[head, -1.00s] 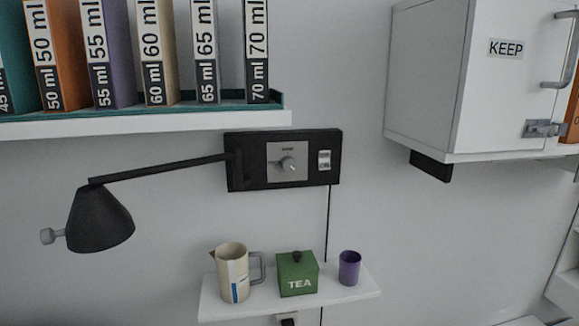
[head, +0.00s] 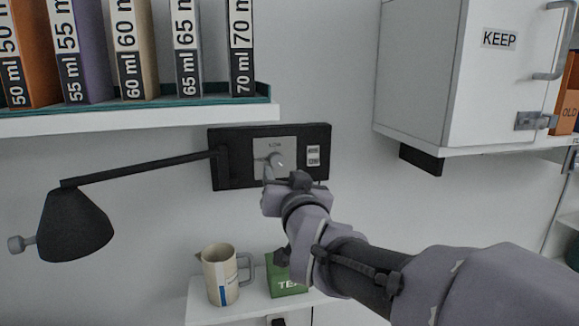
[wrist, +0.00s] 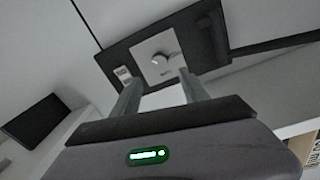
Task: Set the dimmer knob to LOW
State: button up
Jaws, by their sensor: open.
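My gripper (head: 272,176) is in front of the plate, just below the knob, and partly hides the plate's lower part. In the wrist view the knob (wrist: 158,62) lies beyond my two fingers (wrist: 160,84), between their lines. The fingers are apart with nothing between them, and seem short of the knob.
A two-part switch (head: 313,156) sits right of the plate. A black lamp (head: 75,222) hangs on an arm from the panel's left. A shelf of labelled binders (head: 130,120) is above. A jug (head: 220,275) and a green TEA box (head: 287,280) stand below. A KEEP cabinet (head: 420,80) is upper right.

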aim_at(278, 160)
jog(key=x, duration=0.8)
jog(key=shift+w, duration=0.1)
jog(key=shift+d, duration=0.1)
grip_shut()
